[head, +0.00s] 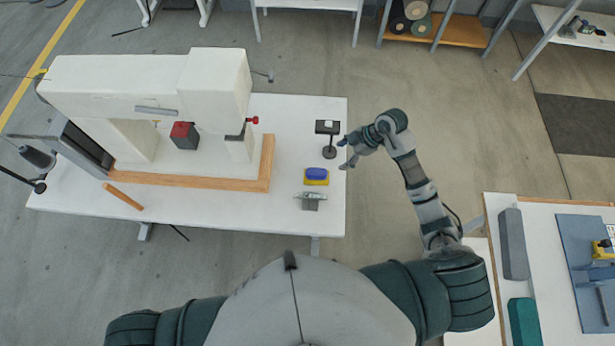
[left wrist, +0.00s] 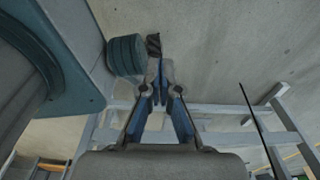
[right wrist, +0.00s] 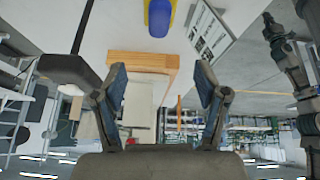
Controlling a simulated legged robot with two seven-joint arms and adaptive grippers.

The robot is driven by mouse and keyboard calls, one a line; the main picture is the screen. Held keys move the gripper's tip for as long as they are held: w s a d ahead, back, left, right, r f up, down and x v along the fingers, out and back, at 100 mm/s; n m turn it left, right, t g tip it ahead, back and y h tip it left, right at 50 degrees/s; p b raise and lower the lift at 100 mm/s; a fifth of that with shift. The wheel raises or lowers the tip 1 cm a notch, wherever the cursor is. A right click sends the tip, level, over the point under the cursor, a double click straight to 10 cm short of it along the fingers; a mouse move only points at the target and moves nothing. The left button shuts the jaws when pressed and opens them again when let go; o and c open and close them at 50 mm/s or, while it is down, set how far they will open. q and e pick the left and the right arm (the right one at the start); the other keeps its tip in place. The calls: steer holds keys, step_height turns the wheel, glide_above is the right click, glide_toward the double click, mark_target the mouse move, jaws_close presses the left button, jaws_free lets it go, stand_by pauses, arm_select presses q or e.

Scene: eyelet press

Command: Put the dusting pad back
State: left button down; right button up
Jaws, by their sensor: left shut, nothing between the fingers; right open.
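The dusting pad seems to be the blue block (head: 317,174) on the white table; a yellow part shows below it, and I cannot tell if that is part of the pad or a holder. In the right wrist view the blue and yellow piece (right wrist: 160,18) is at the top edge, partly cut off, beyond the fingertips. My right gripper (head: 344,154) is open and empty, just off the table's right edge, right of the pad and apart from it. Its spread fingers (right wrist: 162,80) show in the right wrist view. My left gripper (left wrist: 160,88) is shut and empty.
The big white press (head: 150,85) on a wood-edged base fills the table (head: 230,215) to the left. Another bench (head: 470,262) stands at the right.

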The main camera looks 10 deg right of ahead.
steer(key=shift+m, duration=0.8)
steer(key=x, duration=1.2)
steer(key=shift+d, duration=0.15)
steer(key=x, duration=0.5)
steer(key=shift+w+f, duration=0.1)
steer(key=shift+f, duration=0.25)
jaws_close()
step_height(320, 180, up, 10)
steer(key=shift+p, duration=0.35)
steer(key=shift+r, duration=0.3)
step_height(320, 180, up, 7)
steer(key=p, duration=0.6)
glide_above(319, 171)
steer(key=d+r+m+t+b, duration=0.1)
steer(key=d+r+m+b, duration=0.2)
steer(key=d+r+b, duration=0.2)
step_height(319, 171, up, 3)
steer(key=s+b, duration=0.1)
steer(key=b, duration=0.2)
steer(key=shift+m+t+h, duration=0.4)
